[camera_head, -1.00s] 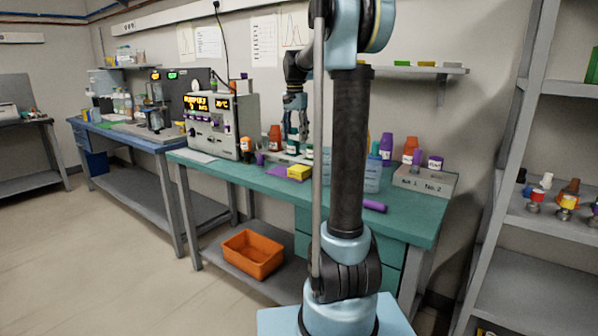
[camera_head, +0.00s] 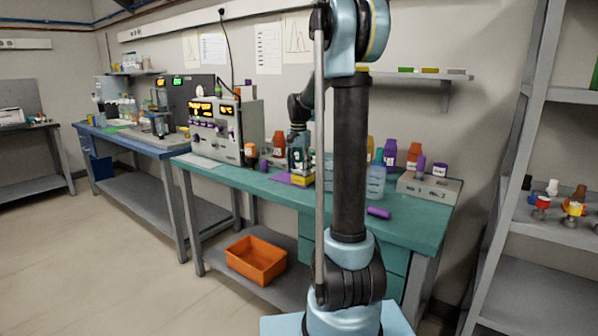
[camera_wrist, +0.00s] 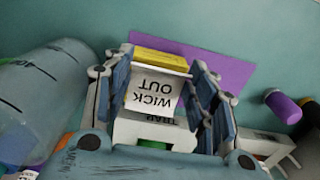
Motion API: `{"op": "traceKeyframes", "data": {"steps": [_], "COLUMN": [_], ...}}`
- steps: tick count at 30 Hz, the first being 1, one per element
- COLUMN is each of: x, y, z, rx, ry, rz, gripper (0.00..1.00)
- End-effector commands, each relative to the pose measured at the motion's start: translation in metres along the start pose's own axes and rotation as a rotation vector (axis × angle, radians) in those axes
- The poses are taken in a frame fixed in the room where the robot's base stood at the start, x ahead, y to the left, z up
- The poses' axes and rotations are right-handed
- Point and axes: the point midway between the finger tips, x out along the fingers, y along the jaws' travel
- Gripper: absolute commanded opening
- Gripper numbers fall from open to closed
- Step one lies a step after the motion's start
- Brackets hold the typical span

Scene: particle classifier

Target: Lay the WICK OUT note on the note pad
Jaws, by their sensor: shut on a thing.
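The WICK OUT note (camera_wrist: 154,90) is a small white piece with black lettering, upside down in the wrist view. My gripper (camera_wrist: 163,92) has a finger on each side of the note and is shut on it. A yellow block, apparently the note pad (camera_wrist: 160,59), lies just beyond the note's far edge on a purple sheet (camera_wrist: 225,73). In the head view my gripper (camera_head: 299,165) is low over the bench, right at the yellow block (camera_head: 302,180). I cannot tell whether the note touches it.
A white part with partly hidden lettering (camera_wrist: 160,119) lies below the note in the wrist view. A large clear bottle (camera_wrist: 38,95) stands close on the left. An instrument (camera_head: 228,132) stands left on the green bench (camera_head: 410,218).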

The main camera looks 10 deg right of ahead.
Motion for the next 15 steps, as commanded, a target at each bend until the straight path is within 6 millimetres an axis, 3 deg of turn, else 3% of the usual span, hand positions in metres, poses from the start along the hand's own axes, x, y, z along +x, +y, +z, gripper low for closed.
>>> {"op": "traceKeyframes", "data": {"steps": [11, 12, 14, 15], "x": [0.0069, 0.0068, 0.0067, 0.0067], "y": [0.0000, 0.0000, 0.0000, 0.0000], "z": [0.0003, 0.0004, 0.0004, 0.0004], "rx": [0.000, 0.000, 0.000, 0.000], "ry": [0.000, 0.000, 0.000, 0.000], "rz": [0.000, 0.000, 0.000, 0.000], "gripper": [0.44, 0.59, 0.72, 0.72]}}
